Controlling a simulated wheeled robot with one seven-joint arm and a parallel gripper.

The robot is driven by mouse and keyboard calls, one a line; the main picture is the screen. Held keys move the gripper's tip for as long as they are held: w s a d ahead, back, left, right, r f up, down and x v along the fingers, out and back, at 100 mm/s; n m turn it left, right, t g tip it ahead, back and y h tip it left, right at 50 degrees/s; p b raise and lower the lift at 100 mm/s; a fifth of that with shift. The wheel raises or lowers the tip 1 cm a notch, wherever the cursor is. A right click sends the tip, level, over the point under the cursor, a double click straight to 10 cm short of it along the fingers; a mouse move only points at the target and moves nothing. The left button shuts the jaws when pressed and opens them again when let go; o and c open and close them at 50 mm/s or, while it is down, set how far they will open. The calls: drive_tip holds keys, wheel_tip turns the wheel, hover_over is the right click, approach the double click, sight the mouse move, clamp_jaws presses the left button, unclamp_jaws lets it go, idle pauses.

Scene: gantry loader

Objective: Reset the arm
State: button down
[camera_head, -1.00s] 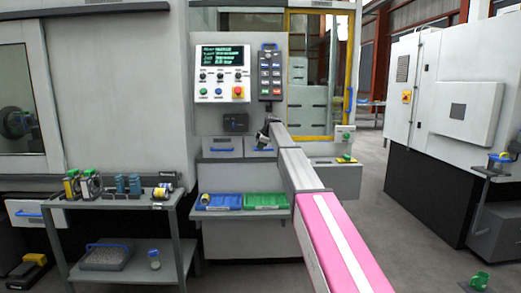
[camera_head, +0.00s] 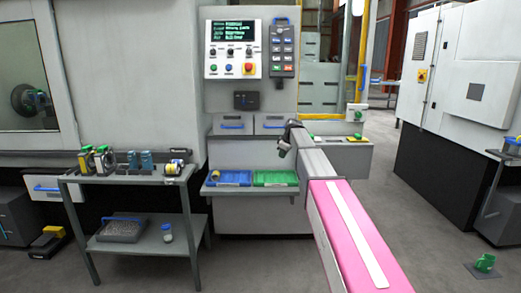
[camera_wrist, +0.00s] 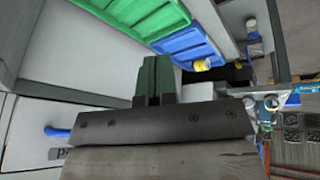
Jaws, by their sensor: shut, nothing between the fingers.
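My gripper (camera_head: 284,143) is at the end of my outstretched arm, in front of the control cabinet and above the shelf with the bins. In the wrist view my gripper (camera_wrist: 154,78) shows two green fingers side by side, closed together with nothing between them. The arm reaches from the lower right of the head view towards the cabinet's drawers.
A blue bin (camera_head: 229,178) holding a yellow item and a green bin (camera_head: 275,178) sit on the shelf below. A control panel (camera_head: 233,48) is above. A cart (camera_head: 132,184) with tools stands left.

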drive_tip(key=s+d+f+m+g+h, duration=0.1)
drive_tip(key=s+f+m, duration=0.3)
drive_tip(key=s+f, duration=0.5)
drive_tip(key=s+d+f+m+g+h, duration=0.1)
drive_tip(key=s+d+f+m, duration=0.2)
drive_tip(key=s+f, duration=0.6)
drive_tip(key=s+d+f+m+g, duration=0.1)
drive_tip(key=s+d+f+m, duration=0.2)
drive_tip(key=s+f, duration=0.6)
drive_tip(key=s+m, duration=0.1)
drive_tip(key=s, duration=1.5)
drive_tip(key=shift+s+f+m+g+h, duration=0.2)
drive_tip(key=shift+s+m+g+h, duration=0.2)
